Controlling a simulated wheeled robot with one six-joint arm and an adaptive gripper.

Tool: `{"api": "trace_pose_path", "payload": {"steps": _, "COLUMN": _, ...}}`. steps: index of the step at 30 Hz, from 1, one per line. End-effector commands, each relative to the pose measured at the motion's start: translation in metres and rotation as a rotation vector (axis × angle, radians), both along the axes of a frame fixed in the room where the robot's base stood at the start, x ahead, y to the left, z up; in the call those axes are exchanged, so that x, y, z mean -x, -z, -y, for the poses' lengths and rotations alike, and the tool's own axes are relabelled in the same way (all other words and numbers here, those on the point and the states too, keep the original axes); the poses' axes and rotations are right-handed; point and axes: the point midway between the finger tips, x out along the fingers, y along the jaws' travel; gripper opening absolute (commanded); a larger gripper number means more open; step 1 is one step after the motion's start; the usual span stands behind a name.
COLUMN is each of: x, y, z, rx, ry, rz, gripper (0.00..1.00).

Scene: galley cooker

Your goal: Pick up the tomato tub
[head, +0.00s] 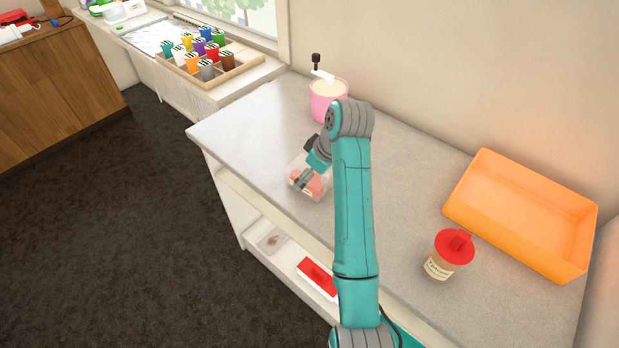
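A clear tub with red tomato-like contents (322,188) stands on the grey counter, left of my arm and near the counter's front edge. My gripper (303,181) points down and left at the tub, its fingers overlapping the tub's upper left part in this view. I cannot tell whether the fingers touch the tub, reach inside it or are just above it. The finger opening is too small to make out. My arm hides the counter just right of the tub.
A pink pot (324,108) stands behind the tub. A red-lidded jar (439,267) and an orange tray (520,215) are right of my arm. A clear tub (272,239) and a red-topped box (318,278) sit on the lower shelf. The counter's left end is clear.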

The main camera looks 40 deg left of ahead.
Motion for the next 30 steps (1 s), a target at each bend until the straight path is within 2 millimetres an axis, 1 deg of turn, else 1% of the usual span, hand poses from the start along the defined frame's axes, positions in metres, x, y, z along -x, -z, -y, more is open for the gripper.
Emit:
{"api": "trace_pose_path", "payload": {"steps": 6, "x": 0.0, "y": 0.0, "z": 0.0, "rx": 0.0, "ry": 0.0, "rz": 0.0, "gripper": 1.0}}
{"api": "trace_pose_path", "payload": {"steps": 7, "x": 0.0, "y": 0.0, "z": 0.0, "rx": 0.0, "ry": 0.0, "rz": 0.0, "gripper": 0.97}}
{"api": "trace_pose_path", "payload": {"steps": 8, "x": 0.0, "y": 0.0, "z": 0.0, "rx": 0.0, "ry": 0.0, "rz": 0.0, "gripper": 0.9}}
{"api": "trace_pose_path", "payload": {"steps": 9, "x": 0.0, "y": 0.0, "z": 0.0, "rx": 0.0, "ry": 0.0, "rz": 0.0, "gripper": 0.8}}
{"api": "trace_pose_path", "payload": {"steps": 11, "x": 0.0, "y": 0.0, "z": 0.0, "rx": 0.0, "ry": 0.0, "rz": 0.0, "gripper": 0.65}}
{"api": "trace_pose_path", "payload": {"steps": 12, "x": 0.0, "y": 0.0, "z": 0.0, "rx": 0.0, "ry": 0.0, "rz": 0.0, "gripper": 0.55}}
{"api": "trace_pose_path", "payload": {"steps": 15, "x": 0.0, "y": 0.0, "z": 0.0, "rx": 0.0, "ry": 0.0, "rz": 0.0, "gripper": 0.32}}
{"api": "trace_pose_path", "payload": {"steps": 21, "x": 0.0, "y": 0.0, "z": 0.0, "rx": 0.0, "ry": 0.0, "rz": 0.0, "gripper": 0.32}}
{"api": "trace_pose_path", "payload": {"steps": 24, "x": 0.0, "y": -0.003, "z": 0.0, "rx": -0.001, "ry": 0.0, "rz": 0.001, "gripper": 0.32}}
{"api": "trace_pose_path", "payload": {"steps": 26, "x": -0.001, "y": -0.009, "z": -0.001, "rx": -0.001, "ry": -0.001, "rz": 0.001, "gripper": 0.32}}
{"api": "trace_pose_path", "payload": {"steps": 30, "x": -0.006, "y": -0.032, "z": -0.006, "rx": -0.003, "ry": 0.004, "rz": 0.004, "gripper": 0.32}}
